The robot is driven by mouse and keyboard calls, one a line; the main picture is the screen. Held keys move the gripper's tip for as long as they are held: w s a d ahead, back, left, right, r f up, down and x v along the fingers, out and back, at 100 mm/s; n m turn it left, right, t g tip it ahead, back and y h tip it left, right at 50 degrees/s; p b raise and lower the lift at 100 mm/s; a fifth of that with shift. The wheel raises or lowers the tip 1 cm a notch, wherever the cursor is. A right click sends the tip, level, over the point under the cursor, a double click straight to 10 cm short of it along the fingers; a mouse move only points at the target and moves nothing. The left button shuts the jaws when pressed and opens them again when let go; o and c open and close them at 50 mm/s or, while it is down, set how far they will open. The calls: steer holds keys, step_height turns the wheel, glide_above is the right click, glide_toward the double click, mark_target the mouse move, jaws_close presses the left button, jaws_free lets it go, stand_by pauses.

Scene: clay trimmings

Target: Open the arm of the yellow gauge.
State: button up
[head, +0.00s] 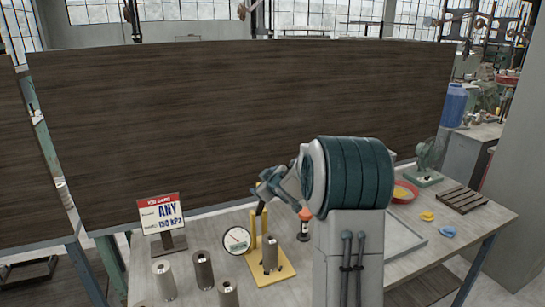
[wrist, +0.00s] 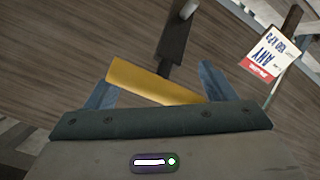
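The yellow gauge stands on the bench with a flat yellow base (head: 286,271), a yellow upright and a round white dial (head: 237,240) at its left. A grey cylinder (head: 270,252) stands on its base. My gripper (head: 262,191) is at the top of the upright, partly hidden by my arm. In the wrist view a yellow bar (wrist: 150,82) of the gauge lies crosswise between my two spread blue fingers (wrist: 158,88). A dark lever (wrist: 174,48) with a grey end extends beyond the bar. Contact between fingers and bar cannot be told.
Several loose grey cylinders (head: 164,280) stand at the front left, near a sign card (head: 161,222). An orange-and-black item (head: 305,224) is right of the gauge. A tray (head: 408,236), yellow pieces (head: 427,216), a wooden rack (head: 460,200) and a fan (head: 430,157) are farther right. A dark panel (head: 200,120) rises behind.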

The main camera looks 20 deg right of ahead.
steer(key=shift+s+d+r+p, duration=0.1)
steer(key=shift+s+r, duration=0.3)
steer(key=shift+r, duration=0.4)
steer(key=shift+s+r+p, duration=0.1)
steer(key=shift+s+r, duration=0.35)
steer(key=shift+r, duration=0.4)
steer(key=shift+s+d+r+p, duration=0.1)
steer(key=shift+s+r, duration=0.3)
steer(key=shift+r, duration=0.4)
steer(key=s+r, duration=0.4)
steer(key=r, duration=0.2)
steer(key=shift+s+a+r, duration=0.15)
steer(key=shift+a+r, duration=0.05)
steer(key=v, duration=1.3)
steer(key=shift+s+r, duration=0.15)
steer(key=shift+s, duration=0.2)
